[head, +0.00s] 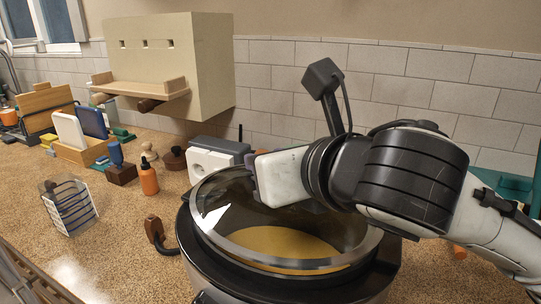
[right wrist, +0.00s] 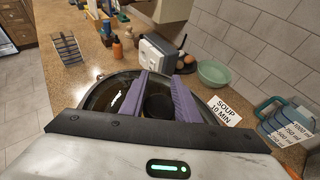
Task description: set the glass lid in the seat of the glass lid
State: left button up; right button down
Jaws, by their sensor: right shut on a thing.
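The glass lid (head: 213,196) is a clear disc with a metal rim, over the dark round cooker (head: 205,262). Its left and back side looks raised in the head view, so it seems tilted; I cannot tell whether its near rim touches the cooker. Yellow soup (head: 285,243) shows through the glass. My right gripper (head: 252,178) comes in from the right above the lid. In the right wrist view its purple fingers (right wrist: 160,88) are shut on the lid's dark knob (right wrist: 158,102). The lid's seat is mostly hidden beneath the lid. My left gripper is not in view.
A white appliance (head: 212,158) stands close behind the cooker. An orange bottle (head: 148,177), a wire rack (head: 70,207) and wooden holders stand to the left. A green bowl (right wrist: 213,73) and a "SOUP 10 MIN" label (right wrist: 225,112) show in the right wrist view.

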dwell(0.4)
jog(key=shift+f, duration=0.4)
jog(key=shift+f+b, duration=0.35)
jog(key=shift+b, duration=0.1)
jog(key=c, duration=1.3)
grip_release()
